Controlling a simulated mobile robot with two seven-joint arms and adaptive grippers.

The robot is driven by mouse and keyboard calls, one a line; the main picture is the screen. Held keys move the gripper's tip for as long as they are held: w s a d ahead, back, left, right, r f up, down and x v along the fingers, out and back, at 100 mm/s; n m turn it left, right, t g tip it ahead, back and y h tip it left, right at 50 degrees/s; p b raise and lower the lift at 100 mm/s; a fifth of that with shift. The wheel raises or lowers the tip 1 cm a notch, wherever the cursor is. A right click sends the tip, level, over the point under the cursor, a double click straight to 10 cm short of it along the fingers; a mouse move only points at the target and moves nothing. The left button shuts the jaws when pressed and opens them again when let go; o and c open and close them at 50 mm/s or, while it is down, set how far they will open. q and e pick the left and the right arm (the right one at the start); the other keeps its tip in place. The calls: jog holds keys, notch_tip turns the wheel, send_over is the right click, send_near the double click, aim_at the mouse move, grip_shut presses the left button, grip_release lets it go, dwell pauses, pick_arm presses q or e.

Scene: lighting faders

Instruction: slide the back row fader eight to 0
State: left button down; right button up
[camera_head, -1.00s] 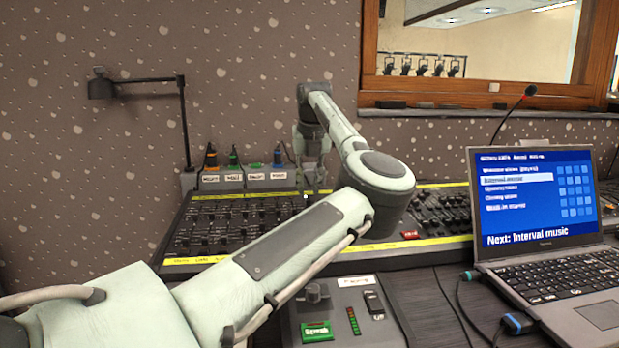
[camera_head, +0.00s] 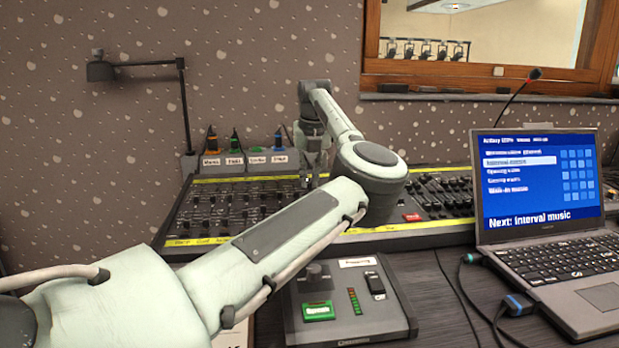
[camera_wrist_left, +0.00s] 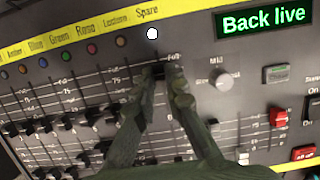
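The back row of faders shows in the left wrist view on the dark lighting desk (camera_wrist_left: 235,125). Labels run to Lectern and Spare along the yellow strip (camera_wrist_left: 85,33). The fader cap (camera_wrist_left: 158,72) under Spare stands at the Full end of its slot. My left gripper (camera_wrist_left: 162,76) has one finger on each side of this cap; I cannot tell whether both fingers press on it. In the head view the left gripper (camera_head: 314,172) points down over the desk's back edge. The fingers and arm hide part of the desk. My right gripper is not in view.
A MID knob (camera_wrist_left: 222,80) and a "Back live" display (camera_wrist_left: 263,21) are right of the Spare fader. Other back row caps (camera_wrist_left: 45,124) stand lower to the left. An open laptop (camera_head: 540,180) is at the right. A talkback box (camera_head: 345,305) is in front.

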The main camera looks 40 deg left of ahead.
pick_arm(q)
jog(key=shift+s+d+f+b, duration=0.15)
jog(key=shift+s+d+b, duration=0.15)
jog(key=shift+b, duration=0.25)
jog(key=shift+s+d+b, duration=0.55)
jog(key=shift+d+b, duration=0.15)
jog(key=shift+d, duration=0.05)
jog(key=shift+s+d+b, duration=0.55)
jog(key=shift+d+b, duration=0.15)
jog(key=c, duration=1.8)
grip_release()
jog(key=shift+c, duration=0.2)
jog(key=shift+r+p, duration=0.95)
jog(key=shift+r, duration=0.35)
